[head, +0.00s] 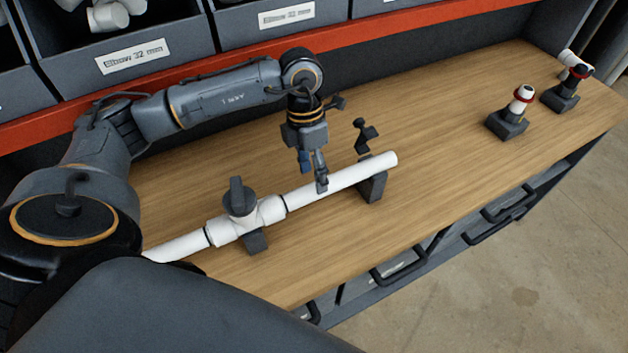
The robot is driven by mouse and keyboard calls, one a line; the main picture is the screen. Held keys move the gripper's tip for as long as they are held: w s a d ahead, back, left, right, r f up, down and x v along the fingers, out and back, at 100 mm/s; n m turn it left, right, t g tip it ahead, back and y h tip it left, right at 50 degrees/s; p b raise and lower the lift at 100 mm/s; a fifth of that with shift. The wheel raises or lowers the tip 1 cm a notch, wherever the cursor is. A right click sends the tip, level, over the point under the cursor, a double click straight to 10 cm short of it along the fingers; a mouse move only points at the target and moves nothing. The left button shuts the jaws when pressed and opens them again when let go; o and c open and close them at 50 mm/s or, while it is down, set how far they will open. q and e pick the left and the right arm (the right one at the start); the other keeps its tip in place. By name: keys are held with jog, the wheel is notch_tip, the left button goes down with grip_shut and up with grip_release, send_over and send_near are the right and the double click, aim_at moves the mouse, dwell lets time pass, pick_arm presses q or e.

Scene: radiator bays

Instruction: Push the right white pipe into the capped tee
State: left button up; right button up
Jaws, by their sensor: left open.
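The right white pipe (350,177) lies along the bench, its free right end on a dark support block (373,188). Its left end meets the white tee (262,212) at a dark ring; how deep it sits inside cannot be told. A dark grey cap (237,196) stands on top of the tee. Another white pipe (178,247) leaves the tee's left side and is partly hidden by my arm. My left gripper (314,178) points down at the right pipe, open, with one finger in front of it. I cannot tell whether it touches the pipe. My right gripper is not in view.
A dark clamp-like part (365,134) rises behind the pipe's right end. Two dark stands with white, red-ringed fittings (522,97) (567,88) are at the far right of the wooden bench (440,200). Labelled grey bins (130,50) line the back above a red rail.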

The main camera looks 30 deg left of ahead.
pick_arm(q)
notch_tip(320, 180, up, 8)
jog(key=a, duration=0.1)
jog(key=shift+w+a, duration=0.25)
jog(key=shift+w, duration=0.05)
jog(key=shift+f, duration=0.15)
